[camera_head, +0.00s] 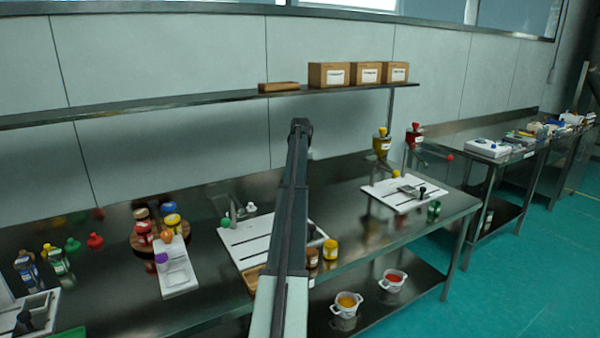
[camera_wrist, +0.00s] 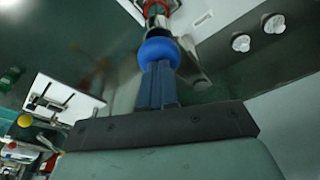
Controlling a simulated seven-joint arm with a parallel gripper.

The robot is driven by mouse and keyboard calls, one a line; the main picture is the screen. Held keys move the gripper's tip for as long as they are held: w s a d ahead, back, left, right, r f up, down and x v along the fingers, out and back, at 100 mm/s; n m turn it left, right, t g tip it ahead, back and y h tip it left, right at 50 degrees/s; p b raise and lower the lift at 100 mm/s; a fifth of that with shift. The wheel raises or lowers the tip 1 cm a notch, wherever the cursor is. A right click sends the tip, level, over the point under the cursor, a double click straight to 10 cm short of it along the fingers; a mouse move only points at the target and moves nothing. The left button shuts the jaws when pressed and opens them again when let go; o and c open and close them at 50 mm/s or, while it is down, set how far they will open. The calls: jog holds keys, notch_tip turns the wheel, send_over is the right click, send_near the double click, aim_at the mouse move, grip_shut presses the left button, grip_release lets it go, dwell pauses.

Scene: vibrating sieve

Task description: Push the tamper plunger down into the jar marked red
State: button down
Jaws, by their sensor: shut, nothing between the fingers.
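In the wrist view my gripper (camera_wrist: 157,70) is shut, with its blue-grey fingers together and nothing between them. A round blue knob (camera_wrist: 160,50), which looks like the tamper's top, lies right at the fingertips; whether they touch cannot be told. Just beyond it shows a red-banded piece (camera_wrist: 156,9), perhaps the jar marked red, cut by the picture's top edge. How far the plunger sits in the jar cannot be seen. In the head view my arm covers the middle of the table, and neither gripper nor blue knob shows.
A white board (camera_head: 245,240) lies partly behind my arm. Two amber jars (camera_head: 330,250) stand beside it. A white rack (camera_head: 176,275) with orange and purple knobs and a round wooden tray (camera_head: 140,245) of jars stand left. Another white board (camera_head: 400,203) lies right. A shelf (camera_head: 200,105) runs behind.

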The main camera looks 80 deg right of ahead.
notch_tip(320, 180, up, 9)
jog(key=shift+r, duration=0.15)
dwell(0.8)
dwell(0.7)
